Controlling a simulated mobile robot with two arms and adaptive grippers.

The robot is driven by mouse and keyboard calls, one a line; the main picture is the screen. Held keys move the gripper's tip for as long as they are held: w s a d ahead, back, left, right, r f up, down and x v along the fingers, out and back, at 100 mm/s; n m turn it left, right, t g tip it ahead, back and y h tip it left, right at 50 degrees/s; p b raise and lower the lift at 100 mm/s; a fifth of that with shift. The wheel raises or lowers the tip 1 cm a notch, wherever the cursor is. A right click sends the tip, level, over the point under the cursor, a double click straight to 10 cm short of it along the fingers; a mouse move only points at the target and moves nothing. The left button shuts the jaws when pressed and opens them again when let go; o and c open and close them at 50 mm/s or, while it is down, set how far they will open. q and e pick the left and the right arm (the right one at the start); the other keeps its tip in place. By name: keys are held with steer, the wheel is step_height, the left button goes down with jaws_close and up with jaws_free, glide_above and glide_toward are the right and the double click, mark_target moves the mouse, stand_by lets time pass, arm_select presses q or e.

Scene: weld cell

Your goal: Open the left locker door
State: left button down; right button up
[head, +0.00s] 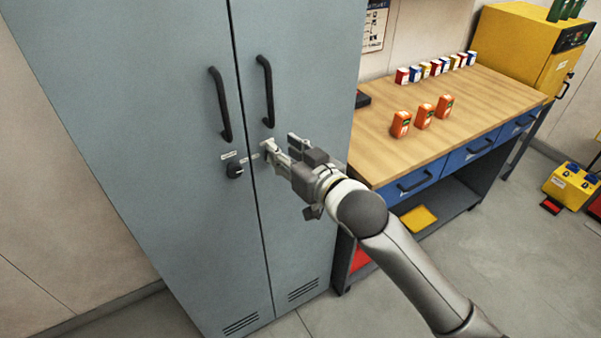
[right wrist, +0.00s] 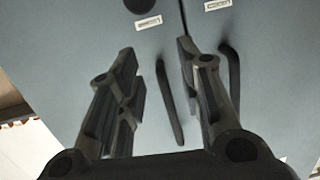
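The tall grey-blue locker has a left door (head: 165,90) and a right door (head: 310,80), both shut along the centre seam. The left door has a black vertical handle (head: 220,104) and a dark knob (head: 235,170) below it. The right door has its own black handle (head: 266,90). My right gripper (head: 282,144) is open and empty in front of the right door, below that handle. In the right wrist view its fingers (right wrist: 157,52) are apart, with the right door's handle (right wrist: 168,105) seen between them; this view looks upside down. My left gripper is not in view.
A wooden workbench (head: 440,125) with blue drawers stands right of the locker, holding three orange items (head: 424,115) and a row of small boxes (head: 436,67). A yellow cabinet (head: 515,50) stands beyond. The floor (head: 410,290) in front is open.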

step_height(320, 180, down, 8)
steer(key=w+d+m+h, duration=0.1)
steer(key=w+d, duration=0.1)
steer(key=shift+w+d+h, duration=0.3)
steer(key=shift+d, duration=0.05)
steer(key=shift+r, duration=0.1)
